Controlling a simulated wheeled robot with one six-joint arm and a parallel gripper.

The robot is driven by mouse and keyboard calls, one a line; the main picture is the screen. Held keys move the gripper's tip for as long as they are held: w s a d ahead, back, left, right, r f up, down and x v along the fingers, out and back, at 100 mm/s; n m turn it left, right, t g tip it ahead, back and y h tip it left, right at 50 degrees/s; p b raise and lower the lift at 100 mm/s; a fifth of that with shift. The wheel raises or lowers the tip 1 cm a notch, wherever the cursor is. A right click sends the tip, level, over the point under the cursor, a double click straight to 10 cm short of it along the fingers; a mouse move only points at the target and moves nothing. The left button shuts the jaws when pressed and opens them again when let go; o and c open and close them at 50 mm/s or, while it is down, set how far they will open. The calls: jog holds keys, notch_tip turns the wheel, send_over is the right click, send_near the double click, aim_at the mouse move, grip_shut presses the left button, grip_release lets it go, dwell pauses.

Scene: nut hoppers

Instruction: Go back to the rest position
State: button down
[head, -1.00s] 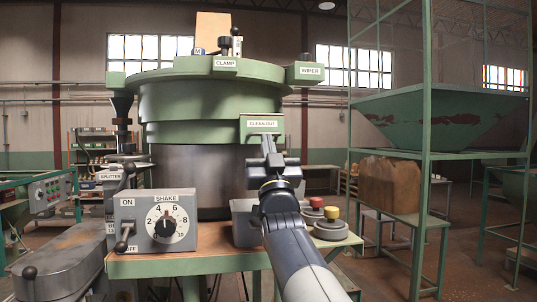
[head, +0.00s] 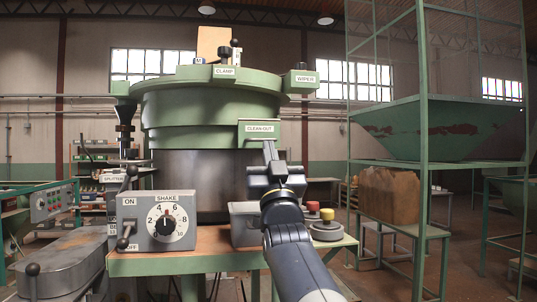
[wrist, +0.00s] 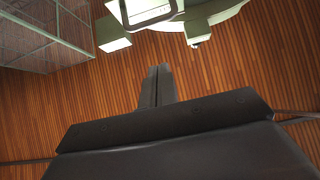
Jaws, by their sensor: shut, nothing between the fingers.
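My gripper (head: 269,150) is raised in front of the green round machine, just below its CLEAN-OUT plate (head: 259,128) in the head view. Its dark fingers are together with nothing between them, and in the wrist view the closed fingers (wrist: 157,85) point up the picture. The green machine bowl (head: 205,108) stands behind my gripper on a grey drum (head: 190,180). I cannot tell how far the fingertips are from the plate.
The SHAKE dial box (head: 165,220) and an ON lever (head: 127,230) sit on the bench at front left. A green frame (head: 424,180) with a hopper (head: 440,130) stands at right.

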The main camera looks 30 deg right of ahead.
notch_tip(320, 180, down, 7)
jog(key=s+b, duration=0.2)
jog(key=shift+s+a+r, duration=0.15)
jog(key=shift+s+a, duration=0.25)
jog(key=shift+a, duration=0.05)
